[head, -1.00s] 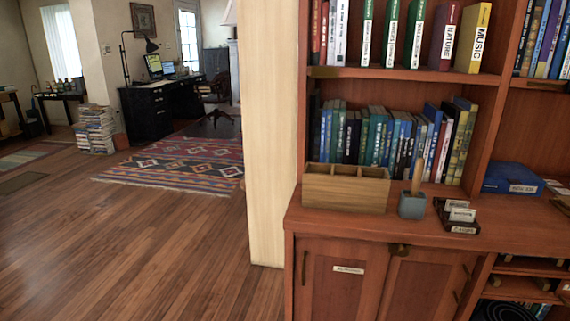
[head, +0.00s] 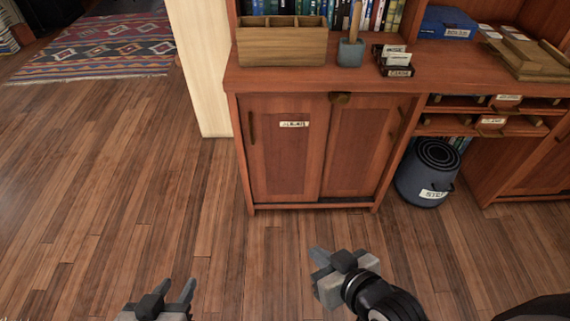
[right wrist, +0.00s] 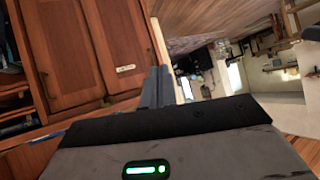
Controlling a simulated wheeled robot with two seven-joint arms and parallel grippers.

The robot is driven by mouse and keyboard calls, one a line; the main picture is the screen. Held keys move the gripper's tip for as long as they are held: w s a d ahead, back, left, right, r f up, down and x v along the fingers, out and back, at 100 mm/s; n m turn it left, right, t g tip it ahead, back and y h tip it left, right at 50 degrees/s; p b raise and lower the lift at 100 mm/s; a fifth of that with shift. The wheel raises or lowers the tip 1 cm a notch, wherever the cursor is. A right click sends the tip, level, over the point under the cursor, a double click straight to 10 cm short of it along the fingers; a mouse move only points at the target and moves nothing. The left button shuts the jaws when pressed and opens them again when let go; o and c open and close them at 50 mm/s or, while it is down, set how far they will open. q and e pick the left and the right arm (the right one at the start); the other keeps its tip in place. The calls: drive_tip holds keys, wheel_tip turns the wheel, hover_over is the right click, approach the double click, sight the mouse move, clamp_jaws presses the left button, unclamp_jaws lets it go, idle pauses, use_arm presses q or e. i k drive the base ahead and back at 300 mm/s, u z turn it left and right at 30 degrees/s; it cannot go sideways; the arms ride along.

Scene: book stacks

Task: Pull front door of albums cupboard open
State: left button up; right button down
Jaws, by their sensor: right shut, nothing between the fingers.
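The wooden cupboard has two closed doors under the counter. The left door (head: 285,165) carries a small white label (head: 294,124), too small to read surely, and a dark vertical handle (head: 251,127) at its left edge. The right door (head: 355,150) has a handle (head: 402,116) at its right edge. A dark latch (head: 340,98) sits at the top between them. My right gripper (head: 322,258) is shut and empty, in front of and below the doors; its fingers (right wrist: 157,88) also show in the right wrist view, apart from the labelled door (right wrist: 118,42). My left gripper (head: 172,290) is low at the bottom edge, partly cut off, touching nothing visible.
A wooden box (head: 282,45), a blue-grey cup (head: 350,53) and card holders (head: 393,60) stand on the counter (head: 450,75). A dark bin (head: 425,172) stands right of the doors. A pale wall end (head: 200,70) is at left. The floor before the doors is clear.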

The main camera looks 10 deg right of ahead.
sight(285, 138)
drive_tip(key=k, duration=0.5)
drive_tip(key=z, duration=1.15)
drive_tip(key=i, duration=1.05)
drive_tip(key=u, duration=1.9)
drive_tip(key=i, duration=0.5)
drive_tip(key=z, duration=0.05)
